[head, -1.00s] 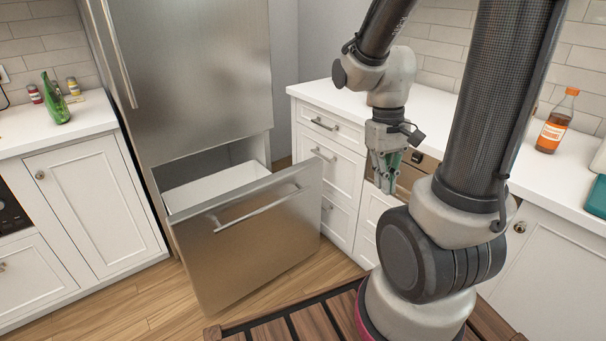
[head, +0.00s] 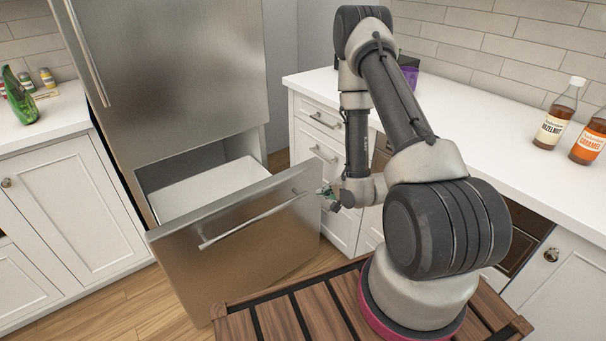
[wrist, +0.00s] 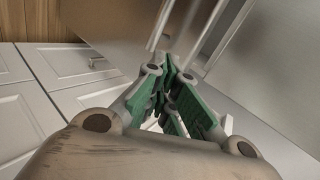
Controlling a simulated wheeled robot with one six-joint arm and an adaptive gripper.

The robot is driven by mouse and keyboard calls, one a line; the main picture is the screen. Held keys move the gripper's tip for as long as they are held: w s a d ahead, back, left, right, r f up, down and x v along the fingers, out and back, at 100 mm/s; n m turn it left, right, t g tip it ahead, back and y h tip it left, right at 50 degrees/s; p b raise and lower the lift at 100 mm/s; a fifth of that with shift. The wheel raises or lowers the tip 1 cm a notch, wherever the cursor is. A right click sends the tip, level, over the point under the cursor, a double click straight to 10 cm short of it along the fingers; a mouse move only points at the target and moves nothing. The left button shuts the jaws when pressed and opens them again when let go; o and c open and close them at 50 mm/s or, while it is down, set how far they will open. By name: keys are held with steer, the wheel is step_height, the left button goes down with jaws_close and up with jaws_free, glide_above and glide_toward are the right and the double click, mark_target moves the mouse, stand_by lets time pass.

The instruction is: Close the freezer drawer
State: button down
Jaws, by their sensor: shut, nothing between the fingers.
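The freezer drawer (head: 235,252) is pulled out at the bottom of the steel fridge (head: 170,65). Its white inside (head: 205,190) shows behind the steel front. A long bar handle (head: 255,220) runs across the top of that front. My gripper (head: 325,190) is at the right end of the drawer front, near its upper edge; I cannot tell if it touches. In the wrist view my gripper (wrist: 172,95) has its green-padded fingers shut and empty, with blurred steel beyond them.
White drawer cabinets (head: 318,150) stand right of the freezer drawer, under a white counter (head: 470,115). Syrup bottles (head: 557,118) stand on that counter. A left counter (head: 55,122) holds a green bottle (head: 20,98). Some wood floor (head: 125,305) is clear in front.

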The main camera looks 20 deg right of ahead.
steer(key=w+r+m+t, duration=0.1)
steer(key=r, duration=0.1)
glide_toward(297, 177)
step_height(297, 177, down, 3)
steer(key=w, duration=0.2)
steer(key=w+a, duration=0.1)
steer(key=w, duration=0.1)
steer(key=shift+w+a+f, duration=0.15)
steer(key=shift+w+f, duration=0.05)
steer(key=shift+w, duration=0.05)
steer(key=shift+w+a, duration=0.1)
steer(key=shift+w, duration=0.35)
steer(key=shift+w, duration=0.15)
